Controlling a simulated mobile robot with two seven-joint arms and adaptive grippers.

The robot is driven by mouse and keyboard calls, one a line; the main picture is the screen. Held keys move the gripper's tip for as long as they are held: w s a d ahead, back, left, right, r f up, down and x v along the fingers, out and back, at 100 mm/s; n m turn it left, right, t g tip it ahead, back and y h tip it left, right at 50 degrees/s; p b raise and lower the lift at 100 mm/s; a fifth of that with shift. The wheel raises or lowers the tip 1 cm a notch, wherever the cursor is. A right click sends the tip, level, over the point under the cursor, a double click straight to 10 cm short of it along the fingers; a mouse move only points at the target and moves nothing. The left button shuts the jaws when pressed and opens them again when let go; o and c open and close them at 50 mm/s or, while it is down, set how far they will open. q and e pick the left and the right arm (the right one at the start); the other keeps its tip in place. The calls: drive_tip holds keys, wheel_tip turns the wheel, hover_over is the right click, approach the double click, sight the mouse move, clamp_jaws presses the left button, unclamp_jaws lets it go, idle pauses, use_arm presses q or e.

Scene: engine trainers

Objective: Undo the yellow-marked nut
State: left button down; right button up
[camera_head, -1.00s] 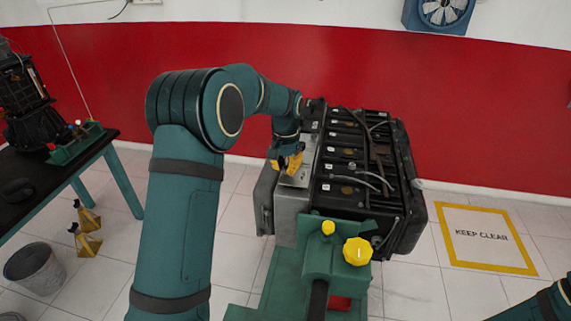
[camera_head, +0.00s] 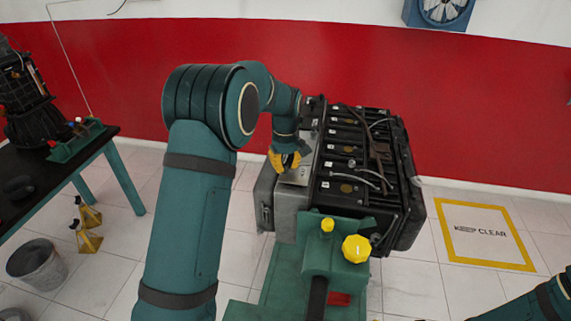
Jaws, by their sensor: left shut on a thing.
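The engine trainer (camera_head: 367,185) stands in the middle, a black block with cables on top and a grey metal side plate (camera_head: 288,209). My left gripper (camera_head: 284,162), with yellow-orange fingers, is at the top of the grey plate on the engine's left edge. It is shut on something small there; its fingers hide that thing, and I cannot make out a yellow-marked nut. My right gripper is out of view; only part of my right arm shows at the lower right corner.
A green stand with yellow knobs (camera_head: 356,249) is in front of the engine. The floor marked KEEP CLEAR (camera_head: 481,233) at right is empty.

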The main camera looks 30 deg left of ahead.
sight(285, 165)
use_arm(q)
drive_tip(key=n, duration=0.4)
drive_tip(key=shift+n, duration=0.3)
drive_tip(key=n, duration=0.4)
drive_tip(key=shift+n, duration=0.3)
drive_tip(key=c, duration=0.9)
unclamp_jaws()
wheel_tip(285, 165, up, 12)
